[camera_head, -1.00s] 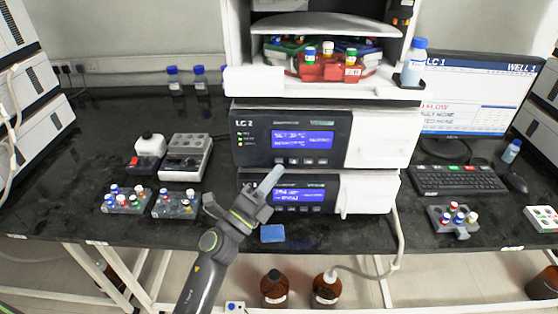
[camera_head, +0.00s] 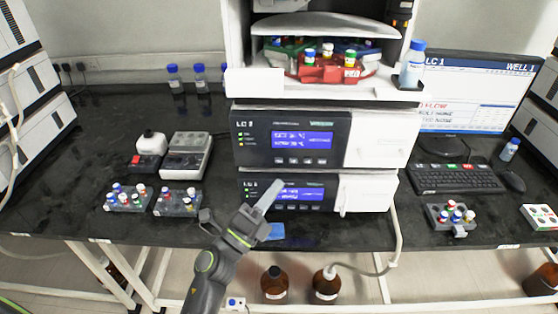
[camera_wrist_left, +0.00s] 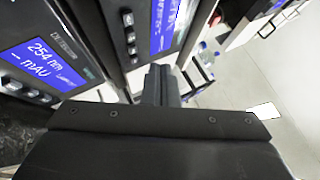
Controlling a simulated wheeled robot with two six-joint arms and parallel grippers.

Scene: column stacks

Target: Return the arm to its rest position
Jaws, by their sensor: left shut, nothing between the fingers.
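My left arm comes in from the bottom of the head view. My left gripper (camera_head: 270,196) is shut and empty, its fingers pointing up and to the right in front of the lower LC module (camera_head: 328,192). The gripper hides part of that module's left side. In the left wrist view the fingers (camera_wrist_left: 161,84) are together with nothing between them, and lit blue module screens (camera_wrist_left: 48,66) show at the left. My right gripper is not in view.
A blue pad (camera_head: 277,231) lies by the bench's front edge, partly behind my gripper. Vial racks (camera_head: 127,203) (camera_head: 176,207) stand to the left, another rack (camera_head: 452,222) to the right. Brown bottles (camera_head: 274,285) stand below. Bare bench (camera_head: 60,190) lies at far left.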

